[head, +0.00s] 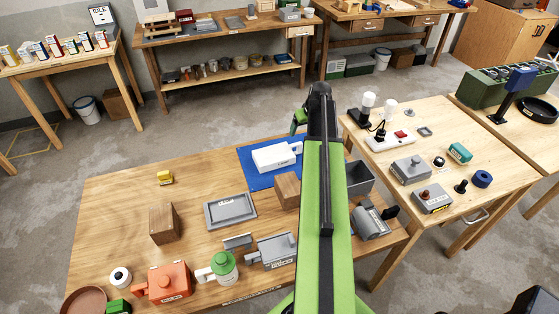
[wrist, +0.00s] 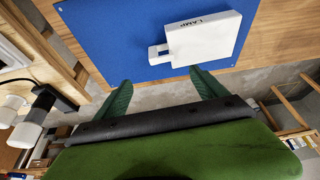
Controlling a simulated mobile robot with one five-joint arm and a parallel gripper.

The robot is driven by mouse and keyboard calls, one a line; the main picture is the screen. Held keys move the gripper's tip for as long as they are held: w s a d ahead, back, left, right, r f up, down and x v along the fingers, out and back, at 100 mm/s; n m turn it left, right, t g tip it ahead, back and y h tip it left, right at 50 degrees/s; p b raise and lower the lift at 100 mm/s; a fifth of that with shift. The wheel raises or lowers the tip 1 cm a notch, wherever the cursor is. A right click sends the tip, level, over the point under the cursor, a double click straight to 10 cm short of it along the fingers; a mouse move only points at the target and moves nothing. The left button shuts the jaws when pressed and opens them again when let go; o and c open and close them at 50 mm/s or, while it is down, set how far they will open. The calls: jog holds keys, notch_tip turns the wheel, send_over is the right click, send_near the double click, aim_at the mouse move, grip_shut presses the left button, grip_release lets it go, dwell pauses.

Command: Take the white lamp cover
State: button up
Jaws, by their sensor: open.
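The white lamp cover (head: 275,157) is a flat white block with a small tab at one end. It lies on a blue mat (head: 258,182) on the wooden workbench. In the wrist view the lamp cover (wrist: 205,38) shows the word LAMP on its side, with its tab to the left, on the blue mat (wrist: 110,50). My gripper (wrist: 156,88) is open and empty, its two green fingers pointing toward the cover. In the head view my gripper (head: 300,120) is mostly hidden behind my arm, beyond the mat.
A brown wooden block (head: 287,190) and a dark grey open bin (head: 359,178) stand near the mat. A grey tray (head: 230,211) lies to the left. A second table at right holds bulbs on a white base (head: 389,138). Floor shows behind the bench.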

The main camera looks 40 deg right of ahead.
jog(key=b, duration=0.5)
send_near(296, 144)
notch_tip(296, 144, down, 2)
jog(key=shift+w+d+f, duration=0.25)
jog(key=shift+w+f, duration=0.1)
jog(key=shift+f, duration=0.05)
jog(key=b+x, duration=0.5)
jog(key=shift+w, duration=0.2)
jog(key=shift+a+r, duration=0.1)
jog(key=shift+r, duration=0.05)
grip_shut()
